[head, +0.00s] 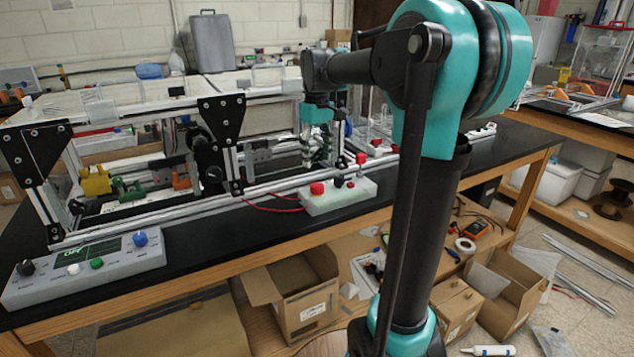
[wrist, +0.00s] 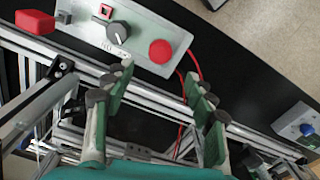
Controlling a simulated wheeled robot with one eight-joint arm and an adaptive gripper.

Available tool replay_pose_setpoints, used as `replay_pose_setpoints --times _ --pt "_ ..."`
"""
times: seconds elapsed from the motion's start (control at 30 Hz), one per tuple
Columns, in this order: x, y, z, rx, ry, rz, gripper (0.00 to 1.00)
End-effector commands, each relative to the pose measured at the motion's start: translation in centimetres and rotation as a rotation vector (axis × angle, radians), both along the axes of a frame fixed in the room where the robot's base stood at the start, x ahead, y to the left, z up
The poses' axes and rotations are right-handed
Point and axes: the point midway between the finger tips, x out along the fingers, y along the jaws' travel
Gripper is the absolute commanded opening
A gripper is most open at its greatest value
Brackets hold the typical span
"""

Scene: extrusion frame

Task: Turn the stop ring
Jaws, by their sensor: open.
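A pale control box (head: 325,203) stands on the dark bench in front of the extrusion frame; it also shows in the wrist view (wrist: 140,62). It carries a round red button (wrist: 161,51), a black knob (wrist: 118,32) with a pale pointer, and a small red square part (wrist: 103,11). The red button shows in the head view (head: 317,188). I cannot tell for sure which part is the stop ring; the red button looks most like it. My gripper (wrist: 158,92) is open and empty above the frame's front rail, beside the box; in the head view (head: 316,150) it hangs behind it.
The extrusion frame's rail (head: 200,220) runs along the bench. A red block (wrist: 35,21) sits by the box's end. A red cable (head: 272,208) lies near the box. A second panel (head: 85,270) with a blue knob (head: 140,239) stands at the left.

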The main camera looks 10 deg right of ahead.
Motion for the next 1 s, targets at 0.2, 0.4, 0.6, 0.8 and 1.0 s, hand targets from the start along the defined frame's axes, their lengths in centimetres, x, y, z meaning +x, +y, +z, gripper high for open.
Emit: replay_pose_setpoints --times 0.2,0.4,0.6,0.8,1.0 --pt "0.0 0.0 -4.4 0.0 0.0 0.0 0.56" --pt "0.0 0.0 -7.3 0.0 0.0 0.0 0.56" --pt "0.0 0.0 -8.7 0.0 0.0 -0.001 0.56" --pt "0.0 0.0 -8.9 0.0 0.0 0.0 0.56" --pt "0.0 0.0 -8.8 0.0 0.0 0.0 0.43"
